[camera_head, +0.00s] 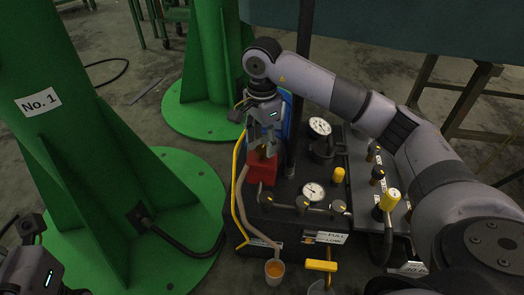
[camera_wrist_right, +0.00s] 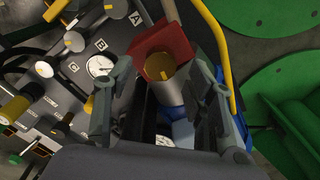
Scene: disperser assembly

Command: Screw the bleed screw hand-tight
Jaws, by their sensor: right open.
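The bleed screw appears as a knurled cylinder with a slotted brass top (camera_wrist_right: 160,67) in the right wrist view, by a red block (camera_wrist_right: 162,40). In the head view the red block (camera_head: 261,170) is on the near left of the black unit, and the brass top shows small under the fingers. My right gripper (camera_head: 263,149) points down over it, open, with one finger on either side of the screw. I cannot tell whether either finger touches it. My left gripper (camera_head: 32,262) shows only partly at the lower left; its fingers are not clear.
The black unit carries gauges (camera_head: 313,192), yellow knobs (camera_head: 338,174) and a yellow-handled valve (camera_head: 320,265). A yellow hose (camera_head: 238,190) runs down its left side. A cup of orange liquid (camera_head: 274,270) stands on the floor in front. Green columns (camera_head: 80,150) stand at left.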

